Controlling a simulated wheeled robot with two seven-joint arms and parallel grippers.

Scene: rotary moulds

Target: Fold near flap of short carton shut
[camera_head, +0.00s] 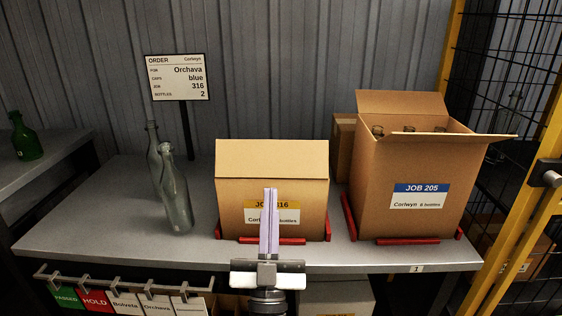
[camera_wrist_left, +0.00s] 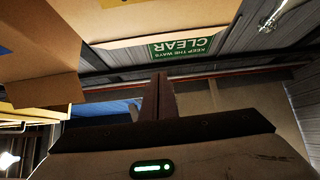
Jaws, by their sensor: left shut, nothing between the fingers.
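The short carton (camera_head: 232,205) stands on the grey bench at the middle of the head view, with a yellow-banded label reading 316 on its front. A paler cardboard panel (camera_head: 272,160) spans its full width above the front wall. I cannot tell how far this panel tilts, and the carton's inside is hidden. My left gripper (camera_head: 270,192) is shut and empty, pointing up in front of the carton's label and partly covering it. I cannot tell whether it touches the carton. In the left wrist view cardboard (camera_wrist_left: 95,20) fills the upper left, beyond the shut fingers (camera_wrist_left: 158,90). My right gripper is not in view.
A taller open JOB 205 carton (camera_head: 385,185) with bottles inside stands at right, its right flap sticking out. Clear glass bottles (camera_head: 174,195) stand at left before an order sign (camera_head: 178,78). Red corner guides (camera_head: 280,240) edge the cartons. A mesh fence (camera_head: 510,120) bounds the right.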

